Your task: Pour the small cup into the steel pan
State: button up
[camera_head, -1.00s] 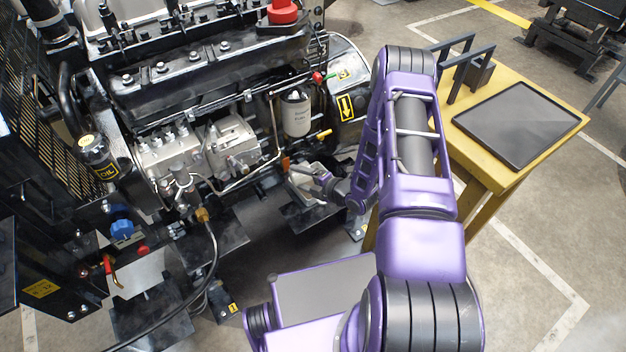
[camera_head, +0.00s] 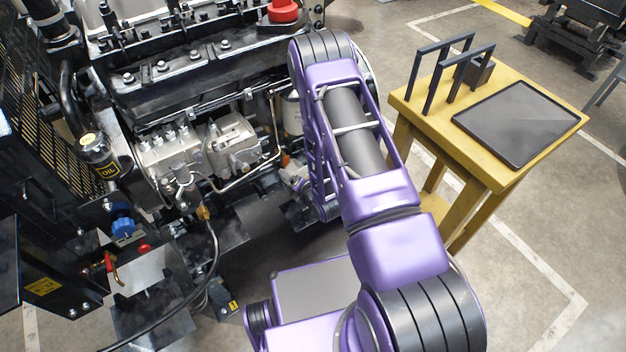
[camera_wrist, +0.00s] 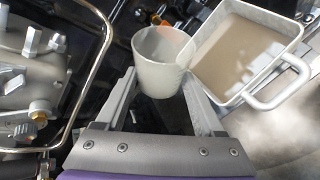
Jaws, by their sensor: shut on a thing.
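My gripper (camera_wrist: 160,80) is shut on the small cup (camera_wrist: 157,62), a pale grey cup with its mouth toward the wrist camera. The cup sits between the two finger ends; its inside looks pale with a faint orange patch, and I cannot tell how full it is. The steel pan (camera_wrist: 268,66) is directly right of the cup in the wrist view, squarish, with a light rim and a loop handle at its right. A flat grey-brown surface shows inside the pan. The cup overlaps the pan's left edge in the picture; I cannot tell whether they touch. My arm hides the gripper in the head view.
The diesel engine (camera_head: 190,75) fills the left and back. A yellow table (camera_head: 424,121) with a dark tray (camera_head: 574,120) and a dark upright rack (camera_head: 432,76) stands at right. In the wrist view, a metal pipe (camera_wrist: 102,52) and engine fittings (camera_wrist: 40,75) are close left.

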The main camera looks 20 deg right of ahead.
jog(key=shift+a+r, duration=0.15)
jog(key=shift+a+f+n+h, duration=0.25)
jog(key=shift+f+n+h, duration=0.15)
jog(key=shift+n+h, duration=0.35)
jog(key=s+a+f+n+t+h, duration=0.1)
jog(key=a+f+n+t+h, duration=0.1)
jog(key=a+f+n+h, duration=0.2)
jog(key=shift+a+f, duration=0.3)
jog(key=shift+f, duration=0.85)
